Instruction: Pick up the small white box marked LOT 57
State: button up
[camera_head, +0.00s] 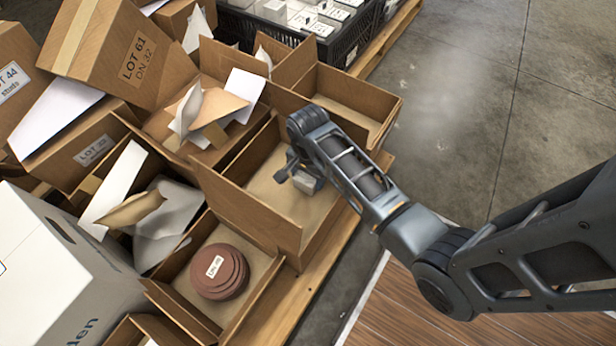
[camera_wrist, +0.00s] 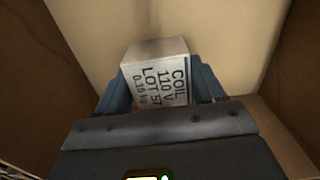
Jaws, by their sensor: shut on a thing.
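The small white box (camera_wrist: 155,78) fills the middle of the wrist view. Its printed face reads COIL 110 V LOT 57 0.16 kg. My gripper (camera_wrist: 160,95) is shut on it, with one blue-grey finger on each side. In the head view my gripper (camera_head: 298,177) is inside an open cardboard box (camera_head: 262,207) on the pallet. The white box (camera_head: 306,183) shows there as a small pale shape at the fingers, partly hidden by my wrist. I cannot tell whether it touches the cardboard floor.
Cardboard walls surround my gripper. A neighbouring carton holds reddish-brown discs (camera_head: 218,271). A tilted LOT 61 carton (camera_head: 112,50) and a large white box (camera_head: 58,270) stand left. A black crate (camera_head: 340,42) of small white boxes is at the back. Bare concrete floor (camera_head: 480,110) lies right.

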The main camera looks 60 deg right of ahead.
jog(key=c, duration=0.6)
jog(key=shift+o, duration=0.2)
